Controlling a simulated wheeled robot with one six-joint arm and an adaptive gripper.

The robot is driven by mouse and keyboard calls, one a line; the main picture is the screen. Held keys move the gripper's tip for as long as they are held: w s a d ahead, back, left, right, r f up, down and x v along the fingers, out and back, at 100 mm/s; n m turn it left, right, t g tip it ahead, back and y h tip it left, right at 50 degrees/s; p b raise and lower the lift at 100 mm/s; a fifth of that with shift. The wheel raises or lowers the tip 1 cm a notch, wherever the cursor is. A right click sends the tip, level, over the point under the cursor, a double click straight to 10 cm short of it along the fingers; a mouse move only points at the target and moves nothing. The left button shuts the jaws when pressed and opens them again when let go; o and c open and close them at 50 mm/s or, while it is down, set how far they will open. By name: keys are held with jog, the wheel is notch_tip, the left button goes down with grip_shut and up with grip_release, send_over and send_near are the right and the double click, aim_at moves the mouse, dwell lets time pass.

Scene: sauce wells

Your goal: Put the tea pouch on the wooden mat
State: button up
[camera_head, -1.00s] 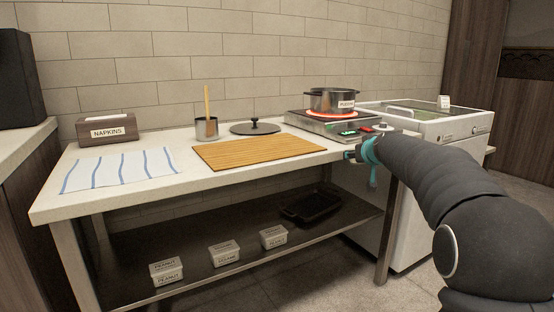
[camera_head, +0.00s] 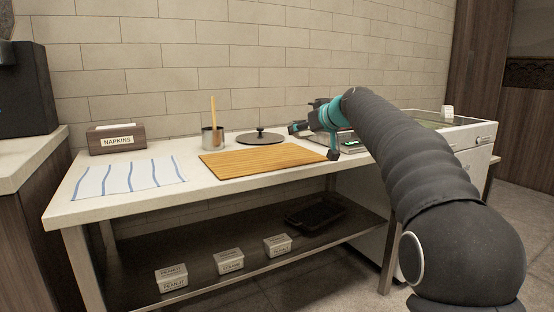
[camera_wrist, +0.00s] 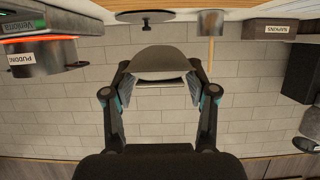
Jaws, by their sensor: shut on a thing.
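The wooden mat (camera_head: 262,160) lies flat on the table and looks bare. My gripper (camera_head: 303,127) is raised at the back right of the mat, near the stove in the head view. In the wrist view my gripper (camera_wrist: 160,82) is shut on a grey-beige pouch (camera_wrist: 160,62), which I take for the tea pouch. The pouch sits between both fingers. In the head view the pouch is hard to make out beside the gripper.
A steel cup (camera_head: 212,138) with a stick and a dark lid (camera_head: 261,137) stand behind the mat. A striped cloth (camera_head: 130,176) and napkin box (camera_head: 117,139) are at left. The pudding pot (camera_wrist: 42,55) on its glowing burner shows in the wrist view; my arm hides it in the head view.

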send_over(279, 166)
notch_tip(279, 166, down, 4)
jog(key=shift+s+d+r, duration=0.1)
jog(key=shift+d, duration=0.05)
jog(key=shift+f, duration=0.25)
jog(key=shift+f+b, duration=0.55)
jog(key=shift+f, duration=1.35)
jog(key=shift+f, duration=0.2)
jog(key=o, duration=1.1)
jog(key=shift+r, duration=0.1)
jog(key=shift+o, duration=0.2)
jog(key=shift+r, duration=0.15)
jog(key=b+v, duration=0.1)
jog(key=v, duration=1.1)
jog(key=shift+b, duration=0.35)
